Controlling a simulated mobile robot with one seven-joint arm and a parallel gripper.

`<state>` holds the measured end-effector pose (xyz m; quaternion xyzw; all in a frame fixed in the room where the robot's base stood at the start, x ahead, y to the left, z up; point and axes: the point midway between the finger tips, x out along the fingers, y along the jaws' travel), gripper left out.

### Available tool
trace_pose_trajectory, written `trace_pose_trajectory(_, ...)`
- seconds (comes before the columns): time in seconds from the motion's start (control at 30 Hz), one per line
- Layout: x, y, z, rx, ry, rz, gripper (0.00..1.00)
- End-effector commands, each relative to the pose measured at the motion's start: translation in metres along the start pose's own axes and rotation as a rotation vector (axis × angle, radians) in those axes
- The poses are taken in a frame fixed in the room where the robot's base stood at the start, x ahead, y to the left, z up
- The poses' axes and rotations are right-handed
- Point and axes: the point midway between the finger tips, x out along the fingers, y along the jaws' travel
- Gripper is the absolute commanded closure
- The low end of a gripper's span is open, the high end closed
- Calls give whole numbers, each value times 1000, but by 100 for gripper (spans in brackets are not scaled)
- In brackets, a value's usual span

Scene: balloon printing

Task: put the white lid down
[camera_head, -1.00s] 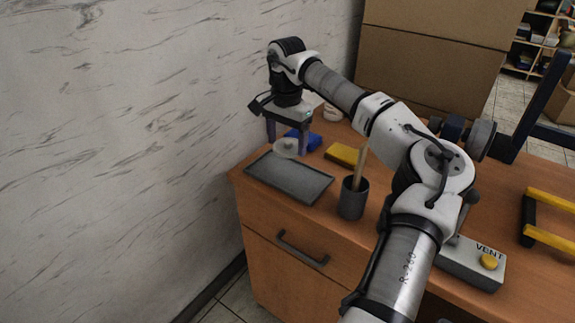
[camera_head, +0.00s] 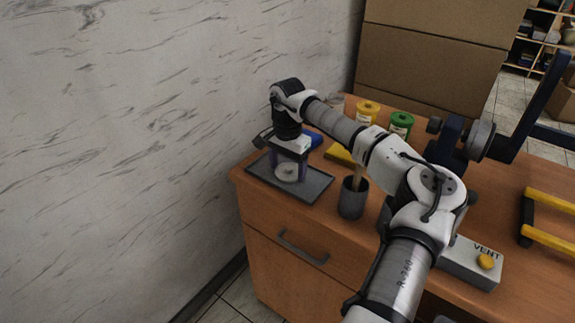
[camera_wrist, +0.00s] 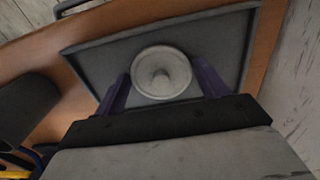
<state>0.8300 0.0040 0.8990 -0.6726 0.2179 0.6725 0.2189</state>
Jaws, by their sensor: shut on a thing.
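In the head view the lid (camera_head: 287,173) is low over the grey tray (camera_head: 314,186). I cannot tell whether it touches the tray. The tray's bare surface also shows around the lid in the wrist view (camera_wrist: 103,65).
A dark cup (camera_head: 352,200) holding a wooden stick stands right of the tray. A blue object (camera_head: 313,139) and a yellow block (camera_head: 339,154) lie behind. Yellow (camera_head: 368,112) and green (camera_head: 401,124) jars stand at the back. A VENT box (camera_head: 472,264) sits at right.

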Motion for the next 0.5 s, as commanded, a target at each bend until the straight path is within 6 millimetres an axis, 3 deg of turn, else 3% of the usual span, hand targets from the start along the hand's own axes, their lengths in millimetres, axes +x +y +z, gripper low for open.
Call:
trace_pose_trajectory(0.03, 2, 0, 0, 0, 0, 0, 26)
trace_pose_trajectory(0.2, 1, 0, 0, 0, 0, 0, 5)
trace_pose_trajectory(0.5, -2, 0, 0, 0, 0, 0, 5)
